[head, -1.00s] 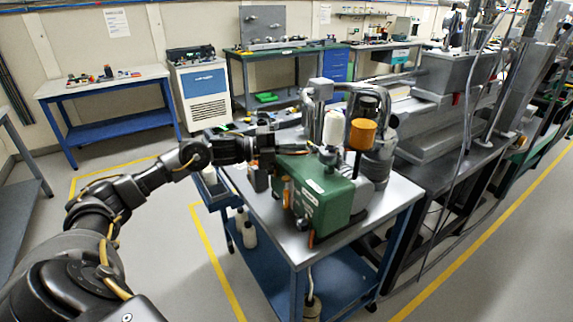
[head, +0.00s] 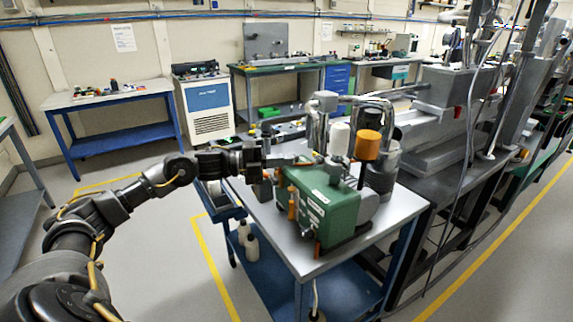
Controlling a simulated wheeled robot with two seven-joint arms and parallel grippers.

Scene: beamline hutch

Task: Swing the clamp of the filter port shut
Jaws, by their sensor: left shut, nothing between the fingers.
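A green pump (head: 331,203) stands on a blue-framed metal table (head: 287,222). A white cylinder (head: 339,138) and an orange-capped cylinder (head: 368,143) rise behind its top, beside bent silver pipes (head: 319,126). My left gripper (head: 292,161) comes in from the left, level with the pump's upper left end. It is shut and empty, its tips close to the pump's fittings; I cannot tell whether they touch. The clamp of the filter port is too small to make out clearly here and may be partly behind the gripper. My right gripper is not in view.
A grey beamline assembly (head: 436,143) stands close behind the pump on the right. White bottles (head: 251,247) sit at the table's lower left. A workbench (head: 110,98) and a white cabinet unit (head: 207,108) stand at the back. The floor at left is clear.

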